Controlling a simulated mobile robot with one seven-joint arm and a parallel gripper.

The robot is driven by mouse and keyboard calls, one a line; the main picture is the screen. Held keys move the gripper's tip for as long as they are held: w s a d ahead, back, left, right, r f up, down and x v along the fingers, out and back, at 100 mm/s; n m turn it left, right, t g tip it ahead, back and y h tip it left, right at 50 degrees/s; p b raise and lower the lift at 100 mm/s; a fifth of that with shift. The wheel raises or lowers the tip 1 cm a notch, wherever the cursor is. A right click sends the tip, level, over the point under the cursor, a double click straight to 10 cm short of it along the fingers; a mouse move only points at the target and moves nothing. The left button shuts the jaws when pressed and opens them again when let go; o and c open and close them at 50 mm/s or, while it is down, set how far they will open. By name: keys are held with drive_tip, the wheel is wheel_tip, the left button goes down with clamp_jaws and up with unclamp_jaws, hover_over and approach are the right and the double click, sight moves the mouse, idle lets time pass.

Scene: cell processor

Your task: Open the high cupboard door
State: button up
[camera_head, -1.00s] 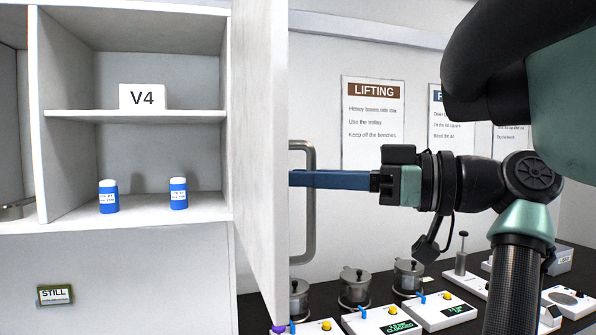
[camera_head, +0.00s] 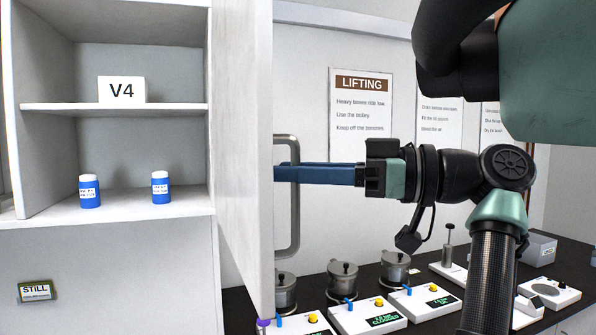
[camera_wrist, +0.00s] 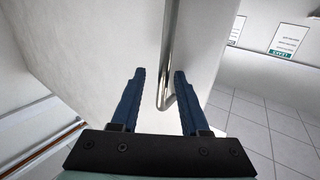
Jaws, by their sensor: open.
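The high cupboard door (camera_head: 243,150) stands swung wide open, a tall white panel seen nearly edge-on in the head view. Its metal bar handle (camera_head: 294,215) is on the outer face, to the right. The open cupboard (camera_head: 45,215) shows to the left of the door. My gripper (camera_head: 283,172) comes in from the right with its blue fingers level at the handle. In the wrist view, my gripper (camera_wrist: 159,72) is open, and the handle (camera_wrist: 167,50) runs between or just beyond the fingertips, close to the right one. I cannot tell whether they touch.
Inside the cupboard are a V4 card (camera_head: 122,90) and two blue-and-white bottles, one left (camera_head: 89,191) and one right (camera_head: 161,187). Below the door's right side, a dark bench (camera_head: 235,308) carries metal pots (camera_head: 343,281) and white devices (camera_head: 368,318). A LIFTING poster (camera_head: 362,125) hangs behind.

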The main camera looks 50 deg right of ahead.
drive_tip(key=b+v, duration=0.4)
drive_tip(key=v, duration=0.9)
drive_tip(key=shift+b, duration=0.35)
